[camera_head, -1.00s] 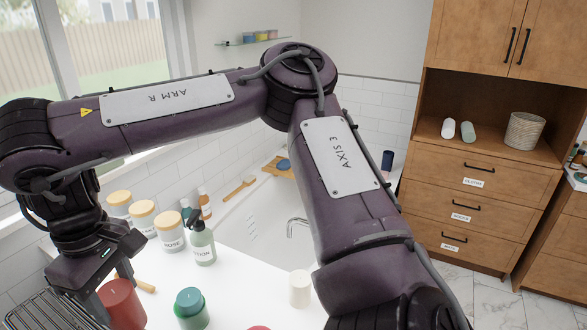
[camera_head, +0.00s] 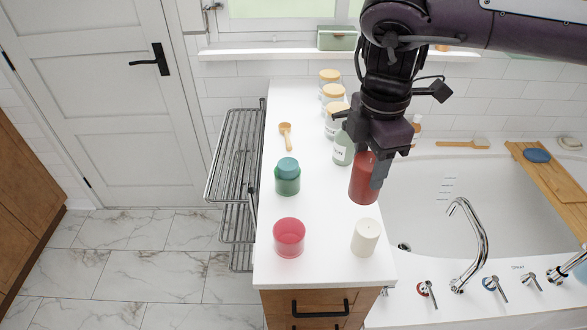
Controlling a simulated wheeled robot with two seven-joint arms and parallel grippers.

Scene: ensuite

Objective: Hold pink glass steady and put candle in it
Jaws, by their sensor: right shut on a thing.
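The pink glass (camera_head: 289,238) stands upright near the front of the white counter, and it looks empty. My right gripper (camera_head: 372,172) points down and is shut on a red candle (camera_head: 362,184). It holds the red candle upright at the counter's right side, behind and to the right of the pink glass and apart from it. A white candle (camera_head: 366,238) stands to the right of the pink glass. A green glass (camera_head: 287,183) with a teal candle (camera_head: 288,167) in it stands behind the pink glass. My left gripper is out of view.
A wooden scoop (camera_head: 286,133) lies behind the green glass. A wire rack (camera_head: 234,165) is at left, and the bathtub (camera_head: 435,195) with its tap (camera_head: 470,235) at right.

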